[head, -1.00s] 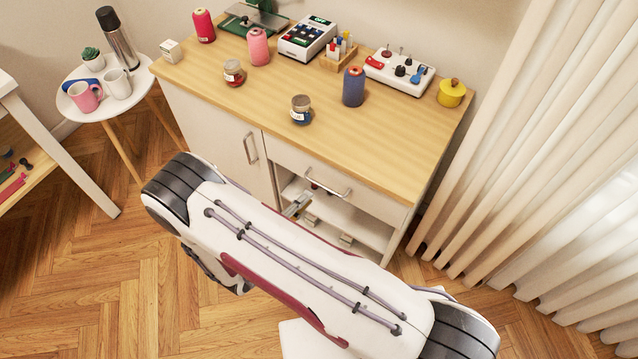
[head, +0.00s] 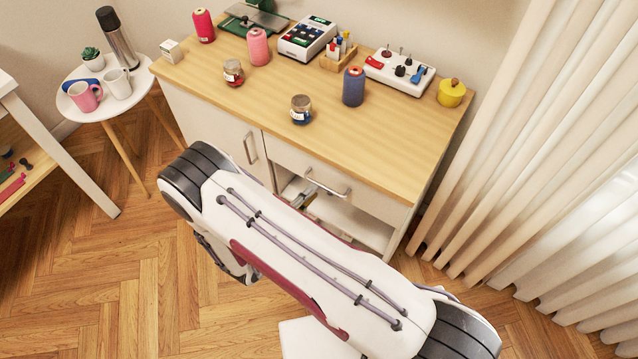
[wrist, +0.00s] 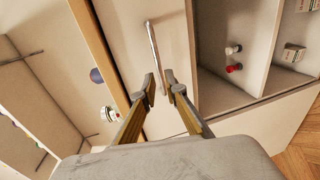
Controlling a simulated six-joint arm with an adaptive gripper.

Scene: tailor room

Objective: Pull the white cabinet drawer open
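The white cabinet (head: 215,128) stands under a wooden top. Its drawer front (head: 375,200) is at the upper right, flush with the body, with a metal bar handle (head: 328,184). In the wrist view the drawer front (wrist: 119,40) fills the middle, and the handle (wrist: 154,50) runs up and down the picture. My gripper (wrist: 160,82) is open. Its two fingertips appear on either side of the handle's lower end in that view; I cannot tell whether they touch it.
An open shelf compartment (wrist: 235,85) with small items lies below the drawer. The wooden top (head: 400,135) holds spools, jars and small devices. A cabinet door (head: 212,140) is left of the drawer. A round side table (head: 75,73) with mugs stands at left; curtains (head: 520,150) hang at right.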

